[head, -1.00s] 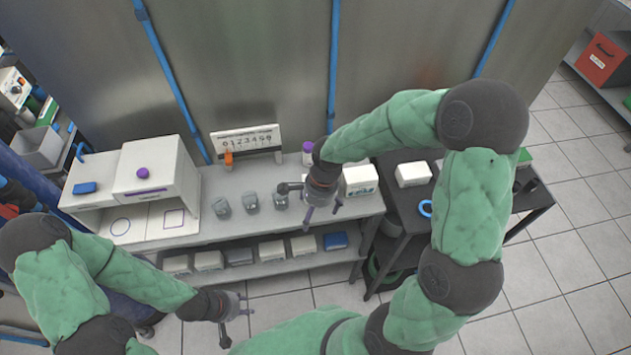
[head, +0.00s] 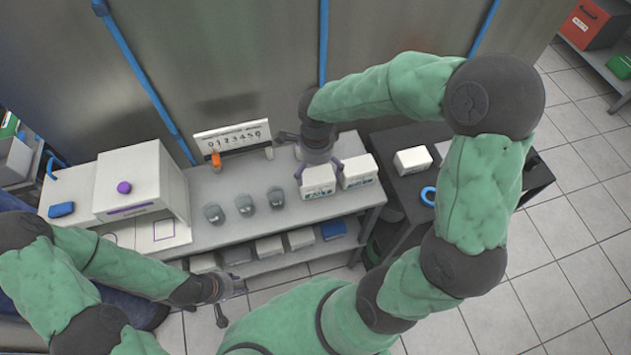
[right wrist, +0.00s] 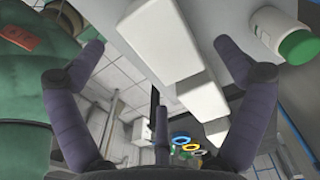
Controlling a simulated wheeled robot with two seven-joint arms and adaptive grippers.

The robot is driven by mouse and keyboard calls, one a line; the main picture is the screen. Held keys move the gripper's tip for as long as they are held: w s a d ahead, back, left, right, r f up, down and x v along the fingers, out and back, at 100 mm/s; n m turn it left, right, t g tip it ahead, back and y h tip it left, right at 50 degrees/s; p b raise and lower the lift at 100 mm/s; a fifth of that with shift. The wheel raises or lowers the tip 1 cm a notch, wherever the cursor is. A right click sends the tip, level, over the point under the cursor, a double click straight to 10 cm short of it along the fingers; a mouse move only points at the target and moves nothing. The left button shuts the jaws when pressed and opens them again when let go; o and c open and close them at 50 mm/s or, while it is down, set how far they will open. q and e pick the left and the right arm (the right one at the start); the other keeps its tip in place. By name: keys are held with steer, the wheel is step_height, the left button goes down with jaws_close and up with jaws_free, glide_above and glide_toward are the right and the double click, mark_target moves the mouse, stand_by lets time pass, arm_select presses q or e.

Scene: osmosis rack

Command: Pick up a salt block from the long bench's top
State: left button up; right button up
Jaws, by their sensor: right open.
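Two white blocks with printed fronts, apparently the salt blocks, stand side by side on the right part of the long bench's top (head: 228,185). My right gripper (head: 318,168) is open and empty, over the left white block (head: 318,182), its fingers near that block's two ends. The right white block (head: 358,170) is just beside it. In the right wrist view, one white block (right wrist: 160,45) shows between the spread fingers and another (right wrist: 204,105) lies beyond it. Contact cannot be told. My left gripper (head: 231,300) appears open and empty, low in front of the bench.
Several grey-lidded jars (head: 245,205) stand left of the blocks. A number board (head: 232,138) and an orange item (head: 215,159) are behind. A dark table (head: 405,195) adjoins at right. A green-lidded jar (right wrist: 290,40) is near the fingers.

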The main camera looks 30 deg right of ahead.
mark_target(317, 179)
steer(key=shift+s+f+b, duration=0.15)
steer(key=shift+f+b, duration=0.25)
steer(key=shift+f, duration=1.05)
steer(key=shift+s+f+b, duration=0.15)
steer(key=shift+f+b, duration=0.2)
steer(key=shift+f, duration=1.05)
steer(key=shift+r, duration=0.1)
steer(key=c, duration=1.6)
